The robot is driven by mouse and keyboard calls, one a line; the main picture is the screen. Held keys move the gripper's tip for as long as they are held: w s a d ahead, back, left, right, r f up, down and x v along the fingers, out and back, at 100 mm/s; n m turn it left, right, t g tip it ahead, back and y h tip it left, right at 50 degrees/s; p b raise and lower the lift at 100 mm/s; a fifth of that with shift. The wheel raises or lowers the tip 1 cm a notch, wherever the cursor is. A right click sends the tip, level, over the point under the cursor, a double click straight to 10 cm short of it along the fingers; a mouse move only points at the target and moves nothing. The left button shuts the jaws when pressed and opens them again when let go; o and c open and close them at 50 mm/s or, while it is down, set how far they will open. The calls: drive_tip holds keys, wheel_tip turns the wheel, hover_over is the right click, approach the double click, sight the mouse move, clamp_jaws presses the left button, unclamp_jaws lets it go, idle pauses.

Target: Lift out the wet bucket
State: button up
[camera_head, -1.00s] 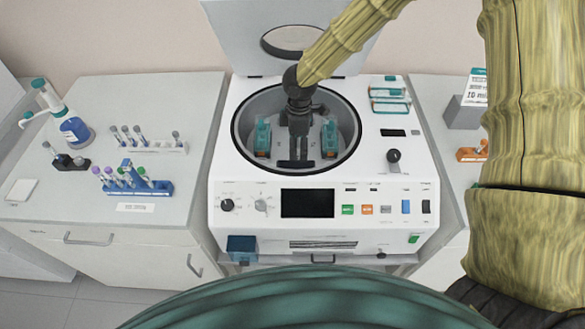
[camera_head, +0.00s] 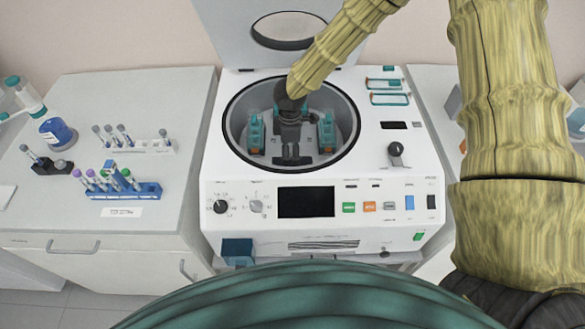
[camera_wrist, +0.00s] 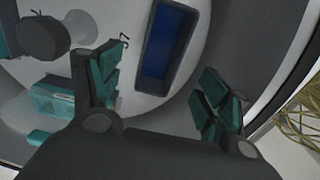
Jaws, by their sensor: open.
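The centrifuge bowl (camera_head: 232,122) stands open in the white machine. In the wrist view a dark rectangular bucket (camera_wrist: 147,62) with a blue inside sits in the bowl, just beyond my fingertips. Whether the blue is liquid I cannot tell. My gripper (camera_wrist: 162,80) is open, its teal-padded fingers apart with nothing between them. In the head view my dark gripper (camera_head: 291,150) reaches down into the bowl and hides much of its middle. Teal buckets stand on its left (camera_head: 257,136) and right (camera_head: 327,135). The round rotor hub (camera_wrist: 55,38) shows in the wrist view.
The raised lid (camera_head: 230,35) stands behind the bowl. Teal-edged parts (camera_head: 388,92) lie on the machine's top right. The bowl wall (camera_wrist: 270,60) is close right of my fingers.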

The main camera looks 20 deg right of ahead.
drive_tip(key=shift+s+d+f+p, duration=0.15)
drive_tip(key=shift+f+p, duration=0.55)
drive_tip(key=shift+f, duration=0.4)
drive_tip(key=shift+d+f+p, duration=0.1)
drive_tip(key=shift+f+p, duration=0.55)
drive_tip(key=shift+f, duration=0.4)
drive_tip(key=shift+f+p, duration=0.4)
drive_tip(key=shift+f, duration=0.8)
drive_tip(key=c, duration=1.1)
